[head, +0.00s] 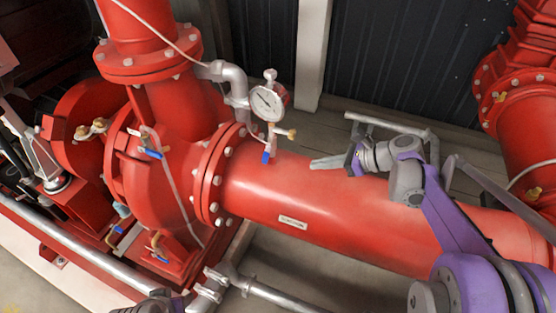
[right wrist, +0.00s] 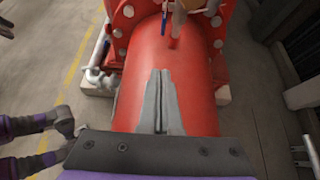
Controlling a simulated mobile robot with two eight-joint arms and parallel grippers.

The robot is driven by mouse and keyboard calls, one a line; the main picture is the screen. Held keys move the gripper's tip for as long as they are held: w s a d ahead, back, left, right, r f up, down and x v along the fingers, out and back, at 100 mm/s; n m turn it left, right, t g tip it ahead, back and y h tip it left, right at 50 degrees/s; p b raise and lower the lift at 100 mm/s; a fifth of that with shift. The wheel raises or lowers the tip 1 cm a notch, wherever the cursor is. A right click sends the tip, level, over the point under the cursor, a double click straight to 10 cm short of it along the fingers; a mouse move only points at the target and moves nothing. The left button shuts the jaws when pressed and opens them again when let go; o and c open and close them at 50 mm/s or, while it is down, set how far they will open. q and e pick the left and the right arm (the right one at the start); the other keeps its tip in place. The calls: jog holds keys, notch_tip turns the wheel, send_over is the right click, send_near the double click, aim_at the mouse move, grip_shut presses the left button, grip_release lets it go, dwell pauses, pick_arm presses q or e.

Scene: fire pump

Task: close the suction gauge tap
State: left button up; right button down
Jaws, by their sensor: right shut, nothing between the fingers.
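The suction gauge (head: 267,103) has a white round dial and stands above the red suction pipe (head: 330,205), near its flange. Below it is the tap, whose blue lever (head: 266,157) points down toward the pipe. The lever also shows at the top of the right wrist view (right wrist: 165,24). My right gripper (head: 314,164) is shut and empty over the pipe, to the right of the lever and apart from it. Its fingertips (right wrist: 160,72) point toward the tap in the right wrist view. Part of my left arm shows at the bottom of the head view; its fingers are unclear.
A brass-coloured end (head: 291,134) sticks out right of the tap. A grey bent pipe (head: 235,82) stands left of the gauge. The red pump casing (head: 150,190) has other blue levers (head: 152,153). A grey pipe (head: 280,297) runs along the front.

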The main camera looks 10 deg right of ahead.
aim_at(268, 160)
dwell(0.3)
jog(key=x, duration=0.9)
jog(key=shift+w+a+f, duration=0.15)
jog(key=shift+a+f, duration=0.05)
jog(key=shift+a, duration=0.05)
jog(key=shift+w+a+r, duration=0.2)
jog(key=shift+w+a, duration=0.4)
jog(key=shift+a, duration=0.25)
jog(key=shift+w+a+r, duration=0.2)
jog(key=shift+w+a, duration=0.4)
jog(key=shift+a, duration=0.25)
jog(key=shift+f, duration=0.15)
jog(key=t+y+b, duration=0.1)
jog(key=b, duration=0.1)
jog(key=a+f+t+y+b, duration=0.1)
jog(key=y+b, duration=0.1)
jog(key=shift+w+a+b, duration=0.1)
jog(key=shift+w+b, duration=0.25)
jog(key=shift+w+a+r+t+y+b, duration=0.2)
jog(key=shift+t+y+b, duration=0.15)
jog(key=shift+y, duration=0.15)
